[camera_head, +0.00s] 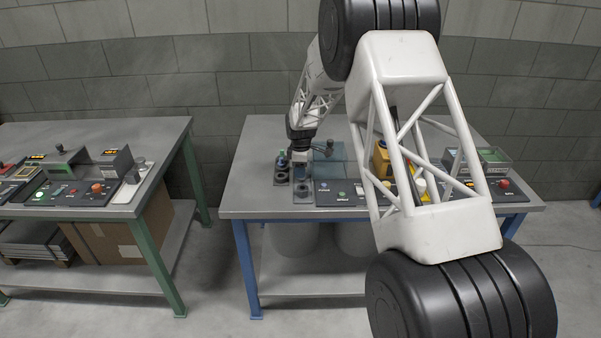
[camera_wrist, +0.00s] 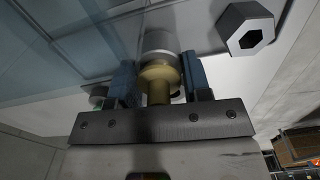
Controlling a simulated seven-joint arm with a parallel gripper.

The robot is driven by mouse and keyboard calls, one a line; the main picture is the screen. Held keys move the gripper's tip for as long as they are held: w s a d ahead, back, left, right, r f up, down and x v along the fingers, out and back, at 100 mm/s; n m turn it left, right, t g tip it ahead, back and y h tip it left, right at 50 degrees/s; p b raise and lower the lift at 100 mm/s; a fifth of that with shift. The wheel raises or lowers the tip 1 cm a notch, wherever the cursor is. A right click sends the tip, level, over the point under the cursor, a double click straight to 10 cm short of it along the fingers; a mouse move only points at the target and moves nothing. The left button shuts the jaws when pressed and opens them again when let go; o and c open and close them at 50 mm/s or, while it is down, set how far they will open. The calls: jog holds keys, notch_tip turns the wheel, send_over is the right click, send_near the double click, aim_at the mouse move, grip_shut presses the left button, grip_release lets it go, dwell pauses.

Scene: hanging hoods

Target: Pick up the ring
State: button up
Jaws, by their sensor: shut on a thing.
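In the wrist view my gripper (camera_wrist: 160,78) has its two blue fingers on either side of a round, stepped brass-coloured piece (camera_wrist: 159,82), and it is shut on it. A silver round part (camera_wrist: 158,42) shows just beyond the brass. I cannot tell whether this piece is the ring, as its hole is not visible. In the head view my gripper (camera_head: 301,165) is low over the left part of the blue-legged table (camera_head: 250,205), and what it holds is too small to make out.
A grey hexagonal piece with a hexagonal hole (camera_wrist: 247,28) lies right of the fingers. A translucent blue panel (camera_head: 331,160) stands close to the gripper's right. A dark control panel (camera_head: 338,194) lies right of it. A green-legged table (camera_head: 150,205) stands left, across a gap.

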notch_tip(320, 180, up, 2)
jog(key=shift+r, duration=0.1)
jog(key=s+d, duration=0.1)
jog(key=s, duration=0.4)
jog(key=s+d, duration=0.1)
jog(key=s, duration=0.4)
jog(key=s+d+r, duration=0.1)
jog(key=s, duration=0.4)
jog(key=shift+s+r, duration=0.1)
jog(key=shift+s, duration=0.25)
jog(key=w+d+r+m, duration=0.3)
jog(key=w+d+m, duration=0.1)
jog(key=w, duration=0.3)
jog(key=w+d+r+m, duration=0.3)
jog(key=w+d, duration=0.2)
jog(key=w, duration=0.3)
jog(key=w+d+f+n, duration=0.2)
jog(key=w+d+n, duration=0.3)
jog(key=d, duration=0.6)
jog(key=shift+w+d+f, duration=0.15)
jog(key=shift+w+f, duration=0.25)
jog(key=shift+w, duration=0.65)
jog(key=shift+f, duration=0.15)
jog(key=shift+f, duration=3.25)
